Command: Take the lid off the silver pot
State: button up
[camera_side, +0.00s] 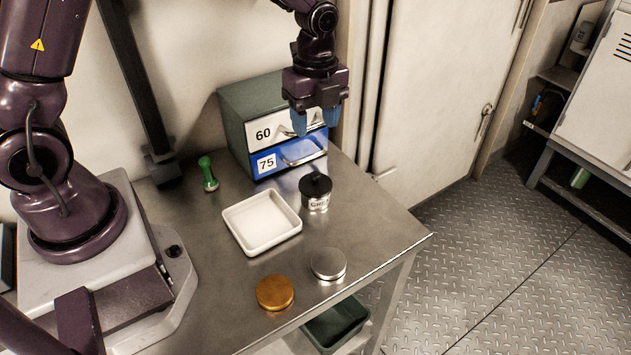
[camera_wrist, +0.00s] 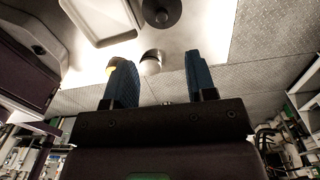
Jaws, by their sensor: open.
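A low, round silver pot (camera_side: 328,265) sits on the steel table near its front right edge; its flat top looks like a lid. It also shows in the wrist view (camera_wrist: 151,63), beyond the gap between my fingers. A similar copper-coloured round pot (camera_side: 275,293) stands to its left, partly hidden behind a finger in the wrist view (camera_wrist: 113,64). My gripper (camera_side: 316,121), with blue fingers, is open and empty. It is in the air in front of the drawer unit, well above the table and apart from the silver pot.
A labelled tin with a black knobbed lid (camera_side: 315,192) stands behind the silver pot. A white tray (camera_side: 262,222) lies to the left. A drawer unit (camera_side: 273,125) and a green-handled object (camera_side: 208,174) are at the back. The table's right edge is close.

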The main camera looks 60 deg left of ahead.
aim_at(315, 174)
notch_tip(315, 174, down, 13)
jog(key=m, duration=0.2)
jog(key=shift+r+m, duration=0.15)
jog(key=shift+m, duration=0.15)
grip_shut()
dwell(0.4)
